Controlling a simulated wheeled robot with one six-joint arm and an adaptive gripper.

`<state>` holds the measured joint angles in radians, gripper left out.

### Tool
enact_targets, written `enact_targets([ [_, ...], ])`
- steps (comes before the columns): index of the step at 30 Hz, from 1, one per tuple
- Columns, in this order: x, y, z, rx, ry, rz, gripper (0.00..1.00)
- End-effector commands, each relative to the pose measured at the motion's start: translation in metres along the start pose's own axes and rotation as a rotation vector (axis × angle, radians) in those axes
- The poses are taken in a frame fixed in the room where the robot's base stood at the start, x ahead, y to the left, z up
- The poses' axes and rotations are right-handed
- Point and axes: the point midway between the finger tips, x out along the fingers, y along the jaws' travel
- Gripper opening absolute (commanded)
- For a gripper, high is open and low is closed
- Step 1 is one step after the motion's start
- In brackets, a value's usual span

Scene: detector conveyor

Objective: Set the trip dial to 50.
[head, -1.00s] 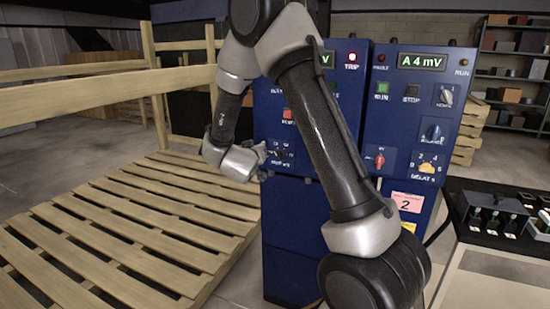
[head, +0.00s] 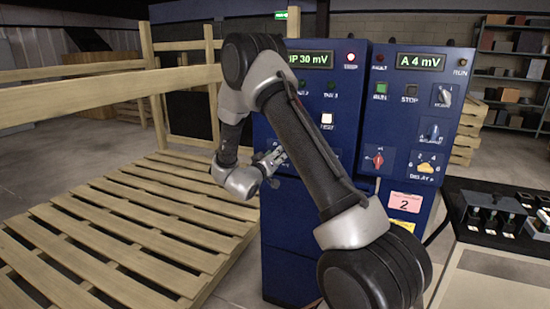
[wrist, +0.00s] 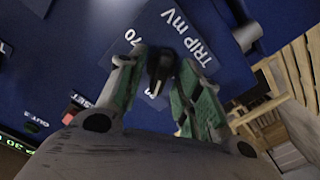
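The trip dial is a black knob (wrist: 162,66) on a dark plate marked TRIP mV in the wrist view, with 70 legible beside it. My gripper (wrist: 158,72) is open, with one green-padded finger on each side of the knob. I see gaps between the knob and the pads; contact is not clear. In the head view my gripper (head: 275,158) is at the lower left of the blue cabinet's front and hides the dial. The trip display (head: 312,59) reads 30 mV, its left end hidden by my arm.
The blue cabinet (head: 285,240) also carries a red knob (head: 377,159), a white button (head: 327,120) and a second display (head: 420,62) reading A 4 mV. A black-topped bench (head: 470,225) stands at the right.

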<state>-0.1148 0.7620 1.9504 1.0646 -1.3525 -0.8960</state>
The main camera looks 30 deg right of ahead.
Motion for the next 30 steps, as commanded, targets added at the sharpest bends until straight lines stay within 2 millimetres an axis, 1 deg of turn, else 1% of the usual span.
enact_targets([
  [5, 0.0, -0.0001, 0.0001, 0.0, 0.0, -0.001, 0.35],
  [11, -0.0001, -0.0001, 0.0001, 0.0, 0.0, -0.001, 0.0],
  [23, -0.0001, 0.0, 0.0003, 0.029, -0.001, -0.001, 0.0],
  [30, 0.0002, 0.0006, 0.0005, 0.152, -0.001, -0.001, 0.0],
])
